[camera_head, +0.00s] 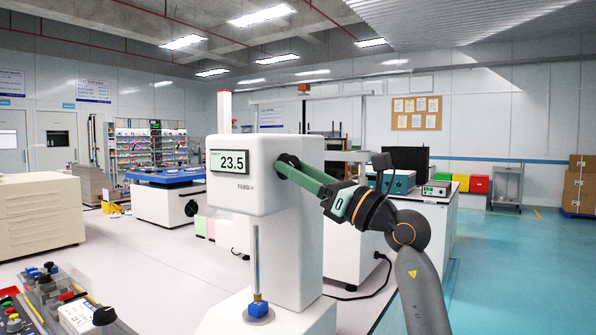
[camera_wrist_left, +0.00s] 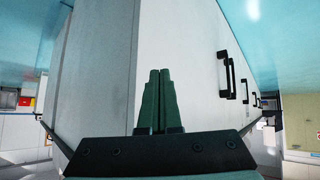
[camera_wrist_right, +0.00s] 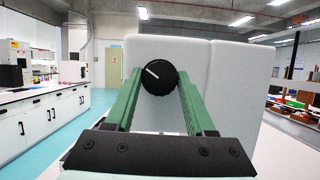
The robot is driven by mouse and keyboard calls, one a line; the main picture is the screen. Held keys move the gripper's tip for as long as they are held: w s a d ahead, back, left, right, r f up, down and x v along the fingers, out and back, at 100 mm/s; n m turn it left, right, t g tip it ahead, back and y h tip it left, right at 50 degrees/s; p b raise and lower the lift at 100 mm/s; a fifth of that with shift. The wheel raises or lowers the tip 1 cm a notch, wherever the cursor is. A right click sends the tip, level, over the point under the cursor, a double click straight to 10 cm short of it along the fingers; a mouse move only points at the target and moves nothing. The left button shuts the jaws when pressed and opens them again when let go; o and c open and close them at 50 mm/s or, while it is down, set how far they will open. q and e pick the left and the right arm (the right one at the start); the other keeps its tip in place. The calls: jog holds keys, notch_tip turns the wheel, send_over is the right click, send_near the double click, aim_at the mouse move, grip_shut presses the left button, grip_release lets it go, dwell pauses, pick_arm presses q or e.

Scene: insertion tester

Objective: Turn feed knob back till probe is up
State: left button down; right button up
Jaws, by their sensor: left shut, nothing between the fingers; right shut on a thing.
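The insertion tester (camera_head: 285,240) is a white column machine with a display (camera_head: 229,161) reading 23.5 and a FEED label below it. The black feed knob (camera_head: 287,163) is on its right side. My right gripper (camera_head: 284,166) is shut on the knob. In the right wrist view the knob (camera_wrist_right: 158,77) sits between the green fingers, its white pointer line toward the upper left. My left gripper (camera_wrist_left: 158,100) is shut and empty, beside white cabinets.
A black cable (camera_head: 365,295) runs to the right of the tester. Blue floor at the right is free.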

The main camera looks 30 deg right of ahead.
grip_shut()
dwell(1.1)
dwell(0.4)
jog(key=o, duration=1)
grip_release()
jog(key=shift+c, duration=0.2)
jog(key=shift+s, duration=0.1)
jog(key=b+v, duration=0.3)
jog(key=v, duration=0.9)
jog(key=shift+s+d+f, duration=0.1)
jog(key=shift+s, duration=0.05)
